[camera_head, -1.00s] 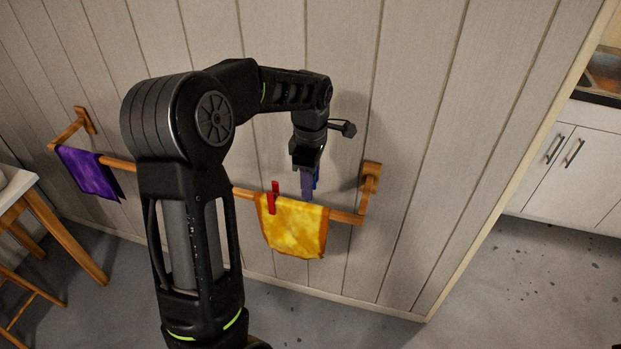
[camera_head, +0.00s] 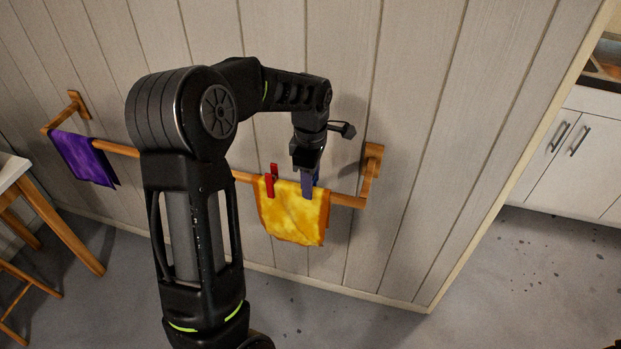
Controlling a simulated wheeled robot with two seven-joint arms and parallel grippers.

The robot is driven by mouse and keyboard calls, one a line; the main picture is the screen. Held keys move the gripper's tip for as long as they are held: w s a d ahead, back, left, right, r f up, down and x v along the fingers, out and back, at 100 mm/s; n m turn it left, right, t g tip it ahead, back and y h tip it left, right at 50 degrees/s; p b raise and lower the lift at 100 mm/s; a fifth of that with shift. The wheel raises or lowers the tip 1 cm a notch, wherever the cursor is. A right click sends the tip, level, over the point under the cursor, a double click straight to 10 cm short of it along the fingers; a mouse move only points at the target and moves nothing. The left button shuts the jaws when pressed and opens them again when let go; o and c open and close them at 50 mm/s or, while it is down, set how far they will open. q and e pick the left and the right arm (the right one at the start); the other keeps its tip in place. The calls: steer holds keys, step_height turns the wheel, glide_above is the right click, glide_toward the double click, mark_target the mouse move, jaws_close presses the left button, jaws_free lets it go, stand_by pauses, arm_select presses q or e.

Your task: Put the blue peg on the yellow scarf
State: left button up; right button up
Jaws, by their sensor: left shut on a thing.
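The yellow scarf (camera_head: 292,222) hangs folded over a wooden rail in the head view. A red peg (camera_head: 269,186) sits on its upper edge, left of centre. The blue peg (camera_head: 307,187) is at the scarf's upper edge, near its right side, straddling the rail line. My left gripper (camera_head: 307,171) points down from above and is shut on the blue peg's top. The gripper partly hides the peg. Whether the peg's jaws pinch the cloth firmly cannot be told. My right gripper is not in view.
The wooden rail (camera_head: 345,200) is fixed to the panelled wall by brackets at both ends. A purple scarf (camera_head: 85,158) hangs at its left end. A table (camera_head: 45,215) stands at the far left. White cabinets (camera_head: 566,155) are at the right. My left arm hides the rail's middle.

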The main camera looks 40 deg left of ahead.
arm_select(q)
steer(key=shift+f+b, duration=0.5)
steer(key=shift+f, duration=0.5)
steer(key=shift+f, duration=0.35)
stand_by(0.5)
steer(key=o, duration=1.4)
step_height(320, 180, up, 8)
steer(key=shift+f+b, duration=0.1)
steer(key=shift+b, duration=0.45)
